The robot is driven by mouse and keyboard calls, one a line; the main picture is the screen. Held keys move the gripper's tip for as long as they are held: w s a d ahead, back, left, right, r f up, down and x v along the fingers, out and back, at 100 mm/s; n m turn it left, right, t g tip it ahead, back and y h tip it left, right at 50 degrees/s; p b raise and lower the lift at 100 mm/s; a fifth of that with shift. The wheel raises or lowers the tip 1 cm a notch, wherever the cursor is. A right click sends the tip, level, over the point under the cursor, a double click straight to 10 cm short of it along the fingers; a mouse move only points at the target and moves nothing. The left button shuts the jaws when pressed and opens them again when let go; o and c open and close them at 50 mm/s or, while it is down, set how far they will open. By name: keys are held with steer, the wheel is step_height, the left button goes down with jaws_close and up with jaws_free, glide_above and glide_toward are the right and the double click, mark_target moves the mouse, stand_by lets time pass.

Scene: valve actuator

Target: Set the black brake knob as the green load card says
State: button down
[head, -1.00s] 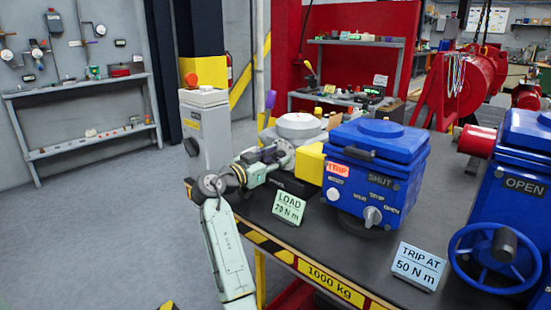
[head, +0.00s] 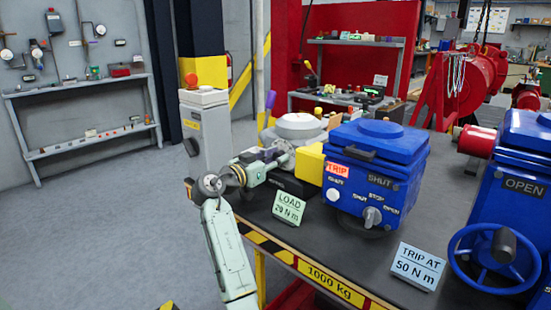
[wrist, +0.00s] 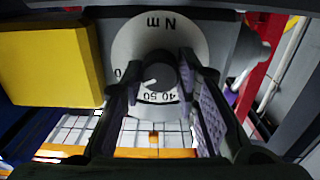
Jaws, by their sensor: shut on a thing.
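The black brake knob (wrist: 161,76) sits at the centre of a pale round dial (wrist: 133,45) marked N m in the wrist view. The dial appears upside down there, with 40 and 50 below the knob. A white mark on the knob points to the lower left; the figure it meets is not clear. My gripper (wrist: 163,72) is shut on the knob, one finger on each side. In the head view my gripper (head: 276,154) is at the brake unit, and the knob is hidden. The green load card (head: 289,207) appears to read 20 N m.
A yellow block (wrist: 52,62) stands close beside the dial. Right of the brake is a blue actuator (head: 375,170) with a lit TRIP sign. A blue card (head: 416,266) reads TRIP AT 50 N m. A blue handwheel (head: 495,258) is at far right.

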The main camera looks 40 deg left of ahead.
steer(key=n, duration=0.3)
steer(key=shift+r+p, duration=0.1)
steer(key=shift+p, duration=0.3)
steer(key=n+p, duration=0.1)
steer(key=n, duration=0.3)
steer(key=shift+a, duration=0.1)
steer(key=n+p, duration=0.2)
steer(key=n, duration=0.1)
steer(key=shift+n, duration=0.4)
steer(key=n+p, duration=0.2)
steer(key=n, duration=0.1)
steer(key=shift+n, duration=0.3)
steer(key=n+p, duration=0.2)
steer(key=shift+n, duration=0.3)
steer(key=n, duration=0.3)
steer(key=shift+n+p, duration=0.3)
steer(key=shift+p, duration=0.05)
steer(key=shift+f+n, duration=0.15)
steer(key=shift+n, duration=1.7)
steer(key=shift+f+n, duration=0.15)
steer(key=shift+n, duration=1.7)
